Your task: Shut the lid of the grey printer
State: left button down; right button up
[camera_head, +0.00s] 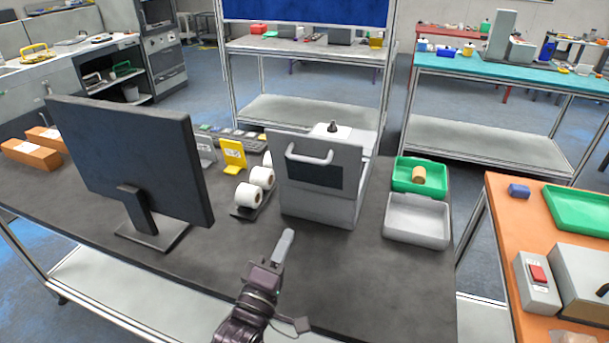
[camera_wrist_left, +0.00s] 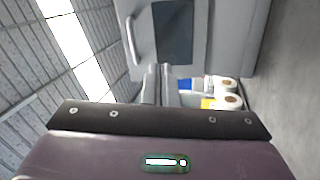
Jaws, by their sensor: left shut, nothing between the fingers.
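The grey printer (camera_head: 318,207) stands on the dark table, right of centre in the head view. A grey panel with a light bar handle (camera_head: 309,158) and a dark window (camera_head: 314,173) faces me and looks roughly upright; I take it for the lid, but its hinge is hidden. The panel (camera_wrist_left: 230,35) and handle (camera_wrist_left: 133,42) also show in the left wrist view. My left gripper (camera_head: 286,236) is shut and empty, in front of the printer and apart from it, fingers pointing toward it. Its fingers (camera_wrist_left: 157,82) show in the wrist view. My right gripper is not in view.
White label rolls (camera_head: 257,187) stand left of the printer, with a yellow holder (camera_head: 233,154) behind. A black monitor (camera_head: 130,150) stands at the left. A green bin (camera_head: 405,184) and a grey bin (camera_head: 417,218) sit to the right. The table front is mostly clear.

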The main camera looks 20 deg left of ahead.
pick_arm(q)
jog(key=r+n+t, duration=0.2)
jog(key=p, duration=0.6)
send_near(309, 161)
jog(key=shift+y, duration=0.3)
jog(key=x, duration=0.6)
jog(key=shift+w, duration=0.45)
